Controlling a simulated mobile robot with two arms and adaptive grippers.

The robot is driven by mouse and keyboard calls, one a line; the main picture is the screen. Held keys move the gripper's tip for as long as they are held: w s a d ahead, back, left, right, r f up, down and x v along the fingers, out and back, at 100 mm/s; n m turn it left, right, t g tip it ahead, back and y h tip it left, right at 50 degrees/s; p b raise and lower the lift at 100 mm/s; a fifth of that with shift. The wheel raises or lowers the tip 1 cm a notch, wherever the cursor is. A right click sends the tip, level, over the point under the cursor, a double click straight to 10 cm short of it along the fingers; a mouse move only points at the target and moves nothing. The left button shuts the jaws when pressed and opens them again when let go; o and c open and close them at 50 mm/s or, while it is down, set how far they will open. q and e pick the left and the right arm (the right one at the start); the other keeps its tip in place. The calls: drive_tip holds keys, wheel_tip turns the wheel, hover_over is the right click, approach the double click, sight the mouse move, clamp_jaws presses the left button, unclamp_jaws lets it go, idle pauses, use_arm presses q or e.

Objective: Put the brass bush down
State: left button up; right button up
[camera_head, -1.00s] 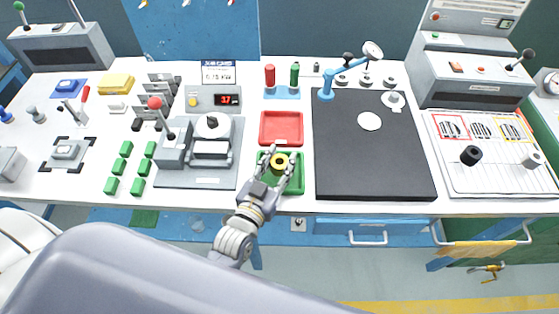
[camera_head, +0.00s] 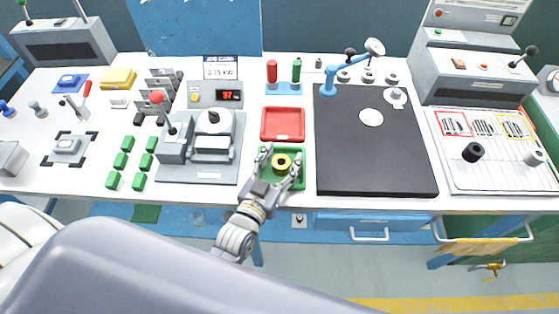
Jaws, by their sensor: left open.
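The brass bush (camera_head: 283,161), a yellow ring with a dark hole, sits in the green tray (camera_head: 297,184) at the front middle of the bench. My left gripper (camera_head: 281,164) reaches in from the front, over the tray. Its two fingers are spread apart, one on each side of the bush, with a gap visible between them and it. The gripper is open and partly covers the tray's near left part. My right gripper is not in view.
A red tray (camera_head: 283,138) lies just behind the green one. A large black mat (camera_head: 370,165) is to the right. A grey machine fixture (camera_head: 205,150) stands close on the left, with several green blocks beyond it. The bench's front edge is just below the green tray.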

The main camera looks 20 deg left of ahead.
use_arm(q)
drive_tip(key=shift+r, duration=0.3)
drive_tip(key=shift+r+p, duration=0.35)
drive_tip(key=shift+r, duration=0.15)
drive_tip(key=s, duration=0.3)
drive_tip(key=s+b, duration=0.1)
drive_tip(key=s, duration=0.3)
drive_tip(key=s+a, duration=0.1)
drive_tip(key=s, duration=0.2)
drive_tip(key=shift+s+a+b, duration=0.1)
drive_tip(key=shift+s+b, duration=0.2)
drive_tip(key=shift+s+r, duration=0.1)
drive_tip(key=shift+s, duration=0.55)
